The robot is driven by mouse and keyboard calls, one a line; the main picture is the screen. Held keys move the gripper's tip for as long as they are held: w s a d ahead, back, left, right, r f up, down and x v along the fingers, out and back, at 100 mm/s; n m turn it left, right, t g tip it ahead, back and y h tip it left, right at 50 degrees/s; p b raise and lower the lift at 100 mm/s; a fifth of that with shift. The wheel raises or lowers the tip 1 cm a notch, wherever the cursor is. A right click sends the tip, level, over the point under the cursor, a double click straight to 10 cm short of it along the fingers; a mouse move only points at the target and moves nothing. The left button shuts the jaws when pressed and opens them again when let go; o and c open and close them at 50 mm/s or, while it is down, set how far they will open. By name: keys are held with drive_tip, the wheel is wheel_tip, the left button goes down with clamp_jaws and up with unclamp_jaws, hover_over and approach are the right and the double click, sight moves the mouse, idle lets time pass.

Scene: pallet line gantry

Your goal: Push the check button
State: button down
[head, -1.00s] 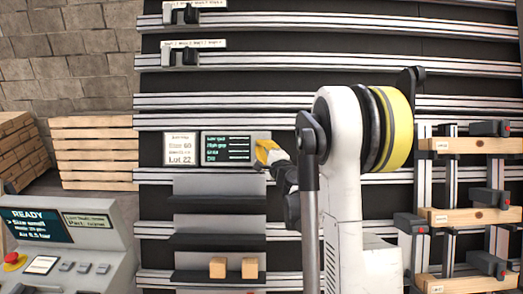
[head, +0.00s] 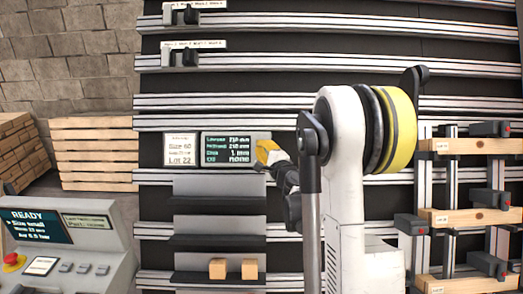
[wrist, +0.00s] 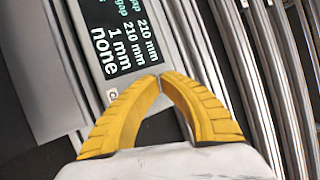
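The dark display (head: 228,149) on the rail wall shows lines of values. In the wrist view the display (wrist: 118,35) reads 210 mm, 210 mm, 1 mm and none. My gripper (head: 260,148) is at the display panel's right end in the head view. In the wrist view my gripper (wrist: 160,77) has its two yellow fingertips together, with nothing between them, at the panel just below the display text. A small white label (wrist: 111,96) starting with C shows beside the left finger. The check button itself is not visible; the fingers cover that part of the panel.
A white card (head: 181,149) reading Lot 22 sits left of the display. Grey shelves (head: 219,187) below hold two wooden blocks (head: 217,268). A console (head: 62,240) reading READY stands at lower left. Wooden beams with clamps (head: 485,197) fill the right side.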

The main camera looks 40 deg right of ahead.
drive_tip(key=shift+s+a+r, duration=0.2)
drive_tip(key=shift+s+a, duration=0.05)
drive_tip(key=shift+s, duration=0.1)
drive_tip(key=s+a, duration=0.1)
drive_tip(key=s+r, duration=0.1)
drive_tip(key=s+a+r+p, duration=0.1)
drive_tip(key=shift+s+a+r, duration=0.15)
drive_tip(key=shift+s+a, duration=0.1)
drive_tip(key=shift+a, duration=0.1)
idle(0.9)
